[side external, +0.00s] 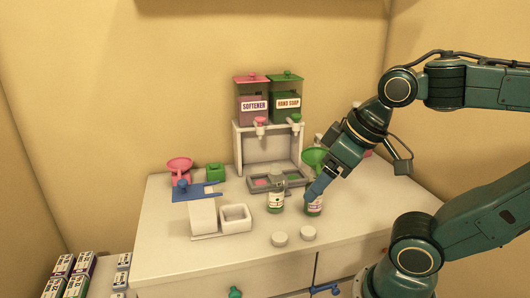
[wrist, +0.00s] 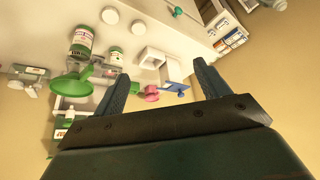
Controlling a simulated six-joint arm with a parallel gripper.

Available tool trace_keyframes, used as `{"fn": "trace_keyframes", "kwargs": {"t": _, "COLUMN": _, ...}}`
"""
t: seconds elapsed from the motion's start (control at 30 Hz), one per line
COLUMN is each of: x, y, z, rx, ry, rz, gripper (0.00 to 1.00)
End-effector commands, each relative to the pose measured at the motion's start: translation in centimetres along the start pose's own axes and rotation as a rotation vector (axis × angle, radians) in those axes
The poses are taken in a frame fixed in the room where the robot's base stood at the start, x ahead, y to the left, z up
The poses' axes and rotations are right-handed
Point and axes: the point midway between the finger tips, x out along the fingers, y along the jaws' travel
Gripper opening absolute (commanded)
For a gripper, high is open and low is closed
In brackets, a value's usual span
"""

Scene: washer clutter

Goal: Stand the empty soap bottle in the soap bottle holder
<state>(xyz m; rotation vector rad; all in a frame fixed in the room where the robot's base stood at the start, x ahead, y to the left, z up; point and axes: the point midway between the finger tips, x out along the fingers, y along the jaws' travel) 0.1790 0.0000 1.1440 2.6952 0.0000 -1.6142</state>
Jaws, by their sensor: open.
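A small bottle with a green and white label (side external: 314,206) stands at the front right of the white counter; it also shows in the wrist view (wrist: 82,42). A second similar bottle (side external: 276,203) stands to its left, by the drip tray, and shows in the wrist view (wrist: 115,57). I cannot tell which is empty. My gripper (side external: 314,194) overlaps the right bottle's top in the side view. In the wrist view my gripper (wrist: 160,70) is open with nothing between its fingers, and both bottles lie left of them. I cannot clearly make out the soap bottle holder.
A dispenser stand (side external: 240,150) carries softener (side external: 252,103) and hand soap (side external: 286,103) tanks above a grey drip tray (side external: 283,186).

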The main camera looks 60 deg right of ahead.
Motion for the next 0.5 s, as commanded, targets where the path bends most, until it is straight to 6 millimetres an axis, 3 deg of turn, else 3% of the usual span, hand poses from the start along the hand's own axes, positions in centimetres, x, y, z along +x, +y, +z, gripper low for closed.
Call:
{"fn": "trace_keyframes", "kwargs": {"t": 0.27, "x": 0.0, "y": 0.1, "z": -0.3, "rx": 0.018, "ry": -0.006, "rz": 0.003, "gripper": 0.75}}
{"fn": "trace_keyframes", "kwargs": {"t": 0.5, "x": 0.1, "y": 1.0, "z": -2.5, "rx": 0.144, "ry": -0.055, "rz": 0.026, "gripper": 0.75}}
